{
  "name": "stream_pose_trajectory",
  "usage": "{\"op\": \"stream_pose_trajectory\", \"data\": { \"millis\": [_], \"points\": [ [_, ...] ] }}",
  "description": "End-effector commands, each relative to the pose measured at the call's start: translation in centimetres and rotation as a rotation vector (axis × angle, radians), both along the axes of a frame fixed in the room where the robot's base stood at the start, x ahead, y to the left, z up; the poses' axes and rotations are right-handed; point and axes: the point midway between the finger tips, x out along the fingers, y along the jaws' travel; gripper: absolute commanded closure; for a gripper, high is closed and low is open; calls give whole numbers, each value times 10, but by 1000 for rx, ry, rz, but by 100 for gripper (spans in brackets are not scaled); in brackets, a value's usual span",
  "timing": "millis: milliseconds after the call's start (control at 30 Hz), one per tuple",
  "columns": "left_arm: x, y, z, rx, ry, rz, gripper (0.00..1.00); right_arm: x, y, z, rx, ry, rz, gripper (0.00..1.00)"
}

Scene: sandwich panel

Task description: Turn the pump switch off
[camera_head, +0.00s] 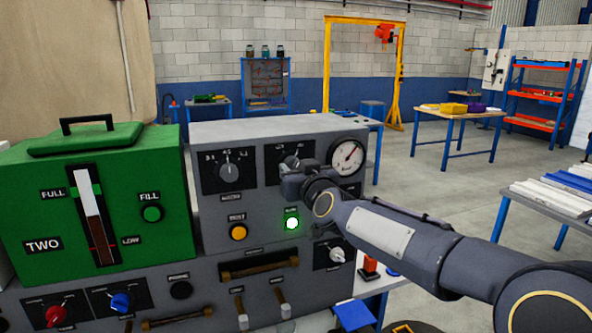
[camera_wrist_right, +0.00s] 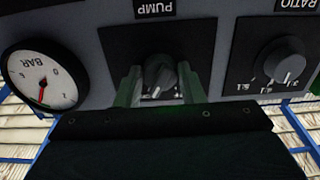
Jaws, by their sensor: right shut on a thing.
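The pump switch is a dark rotary knob (camera_wrist_right: 160,74) on a black plate labelled PUMP, which appears upside down in the right wrist view. My right gripper (camera_wrist_right: 158,82) has its two green fingers on either side of this knob and is shut on it. In the head view the pump switch plate (camera_head: 283,153) sits on the upper face of the grey panel, and my right gripper (camera_head: 293,180) covers most of its lower part. The left gripper does not show.
A pressure gauge (camera_head: 347,157) sits right of the pump switch, and a ratio knob (camera_head: 226,170) sits left. A green tank (camera_head: 95,200) stands at the left. Open floor lies behind.

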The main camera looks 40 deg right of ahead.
Motion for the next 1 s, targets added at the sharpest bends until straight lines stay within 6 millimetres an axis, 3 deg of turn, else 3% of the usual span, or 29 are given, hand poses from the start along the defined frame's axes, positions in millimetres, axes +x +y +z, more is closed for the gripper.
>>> {"op": "stream_pose_trajectory", "data": {
  "millis": [367, 1000],
  "points": [
    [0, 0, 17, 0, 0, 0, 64, 0, 0, 3, -164, 45, 1, 88],
    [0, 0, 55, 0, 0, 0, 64, 0, -1, 2, -728, 191, 3, 88]
  ]
}}
